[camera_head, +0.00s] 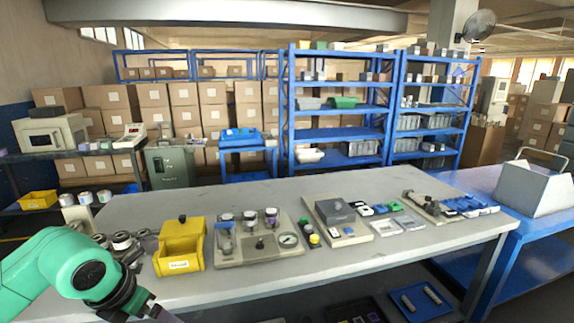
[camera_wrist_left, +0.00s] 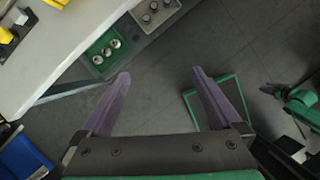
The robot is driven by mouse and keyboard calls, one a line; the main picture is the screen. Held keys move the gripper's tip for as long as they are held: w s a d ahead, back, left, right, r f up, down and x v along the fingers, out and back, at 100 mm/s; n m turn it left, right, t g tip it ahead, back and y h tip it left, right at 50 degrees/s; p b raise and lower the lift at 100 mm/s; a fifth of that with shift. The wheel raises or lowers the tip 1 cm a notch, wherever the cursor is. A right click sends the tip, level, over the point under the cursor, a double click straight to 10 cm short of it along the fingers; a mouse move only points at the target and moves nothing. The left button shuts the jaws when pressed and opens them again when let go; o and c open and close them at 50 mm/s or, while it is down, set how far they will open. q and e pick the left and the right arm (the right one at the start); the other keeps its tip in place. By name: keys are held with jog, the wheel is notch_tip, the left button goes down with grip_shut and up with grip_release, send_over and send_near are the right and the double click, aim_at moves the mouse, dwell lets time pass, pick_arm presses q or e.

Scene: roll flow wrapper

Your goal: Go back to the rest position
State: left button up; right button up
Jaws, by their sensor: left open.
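My left arm, green with dark joints, comes in at the lower left of the head view, in front of the near left side of the table (camera_head: 345,258). Its gripper is mostly cut off by the bottom edge there. In the left wrist view my left gripper (camera_wrist_left: 160,82) has its two purple fingers wide apart with nothing between them, above the dark floor. A green and dark arm part, seemingly my right gripper (camera_wrist_left: 270,90), shows at the right edge of that view. Its jaws are too small to tell.
On the table are a yellow bin (camera_head: 181,250), a grey fixture with a gauge (camera_head: 258,245) and several small parts. The wrist view shows the table edge at upper left and a green-rimmed tray (camera_wrist_left: 218,100).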

pick_arm(q)
jog(key=w+d+f+n+t+h, duration=0.4)
jog(key=w+d+f+n+h, duration=0.1)
jog(key=w+d+n+h, duration=0.4)
jog(key=w+a+f+n+t, duration=0.3)
jog(key=a+f+n+t, duration=0.1)
jog(key=a+f+n, duration=0.35)
jog(key=s+a+f+n+y, duration=0.2)
jog(key=f+n+y, duration=0.15)
jog(key=f, duration=0.35)
jog(key=s+a+f+n+y, duration=0.2)
jog(key=f+n, duration=0.2)
jog(key=f, duration=0.2)
jog(key=s+a+f+n+y, duration=0.2)
jog(key=s+a+f+n, duration=0.15)
jog(key=f, duration=0.35)
jog(key=s+d+f+n+g+y, duration=0.1)
jog(key=s+f+n+g+y, duration=0.45)
jog(key=s+f, duration=1.6)
jog(key=s+d+f+n+g+h, duration=0.1)
jog(key=s+d+n+g, duration=0.1)
jog(key=s, duration=0.6)
jog(key=s+d+f+n+g+h, duration=0.1)
jog(key=s+d+n+g, duration=0.1)
jog(key=s, duration=0.6)
jog(key=shift+s+f+g+h, duration=0.15)
jog(key=shift+f+g+h, duration=0.15)
jog(key=shift+g, duration=0.55)
pick_arm(e)
jog(key=shift+s, duration=0.2)
